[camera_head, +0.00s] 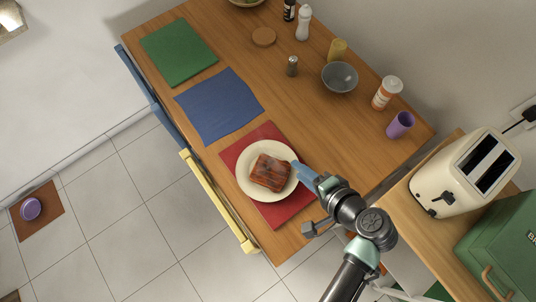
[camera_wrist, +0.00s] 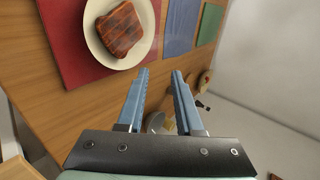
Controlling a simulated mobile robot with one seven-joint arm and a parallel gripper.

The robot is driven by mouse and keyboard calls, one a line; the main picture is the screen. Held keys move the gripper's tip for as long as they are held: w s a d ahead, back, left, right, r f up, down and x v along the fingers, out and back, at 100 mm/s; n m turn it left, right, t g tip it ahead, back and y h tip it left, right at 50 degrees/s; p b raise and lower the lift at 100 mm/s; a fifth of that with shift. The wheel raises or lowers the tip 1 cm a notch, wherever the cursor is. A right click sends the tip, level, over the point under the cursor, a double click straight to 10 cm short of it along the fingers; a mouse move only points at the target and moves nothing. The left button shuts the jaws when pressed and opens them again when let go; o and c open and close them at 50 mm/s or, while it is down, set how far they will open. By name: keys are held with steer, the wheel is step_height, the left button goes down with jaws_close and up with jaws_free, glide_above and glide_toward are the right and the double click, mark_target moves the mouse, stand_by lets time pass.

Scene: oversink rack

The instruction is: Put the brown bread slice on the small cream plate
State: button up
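The brown bread slice (camera_head: 270,172) lies flat on the small cream plate (camera_head: 246,185), which sits on a red mat (camera_head: 233,156). In the wrist view the slice (camera_wrist: 119,30) and the plate (camera_wrist: 92,46) show at the upper left. My gripper (camera_wrist: 162,74) is open, with its two blue fingers apart and nothing between them. In the head view my gripper (camera_head: 303,174) is at the right rim of the plate, beside the slice. I cannot tell whether it touches the plate.
Blue (camera_head: 220,105) and green (camera_head: 179,53) mats lie farther along the wooden counter. A cream toaster (camera_head: 463,174) and green bread box (camera_head: 517,252) stand at right.

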steer(key=shift+s+r, duration=0.1)
steer(key=shift+r, duration=0.15)
steer(key=w+d+r+n+t+h, duration=0.1)
steer(key=w+r+n+t+h, duration=0.25)
steer(key=w+r, duration=0.95)
steer(key=w+a+r+n+t+h, duration=0.1)
steer(key=w+r+n+t, duration=0.15)
steer(key=r, duration=0.75)
steer(key=w+r+n+t, duration=0.1)
steer(key=w+r+t, duration=0.15)
steer(key=r, duration=0.65)
steer(key=s+a+r+n+t, duration=0.1)
steer(key=a+r+t, duration=0.1)
steer(key=r, duration=0.8)
steer(key=s+a+r+n+t, duration=0.1)
steer(key=a+r+t, duration=0.15)
steer(key=r, duration=0.65)
steer(key=s+a+r+n+t, duration=0.1)
steer(key=s+a+r+t, duration=0.1)
steer(key=s+r, duration=0.3)
steer(key=s+a+r+n+t+h, duration=0.1)
steer(key=s+r+t, duration=0.3)
steer(key=r, duration=0.7)
steer(key=s, duration=0.2)
steer(key=shift+s+a+r+b, duration=0.3)
steer(key=shift+a+r+b, duration=0.05)
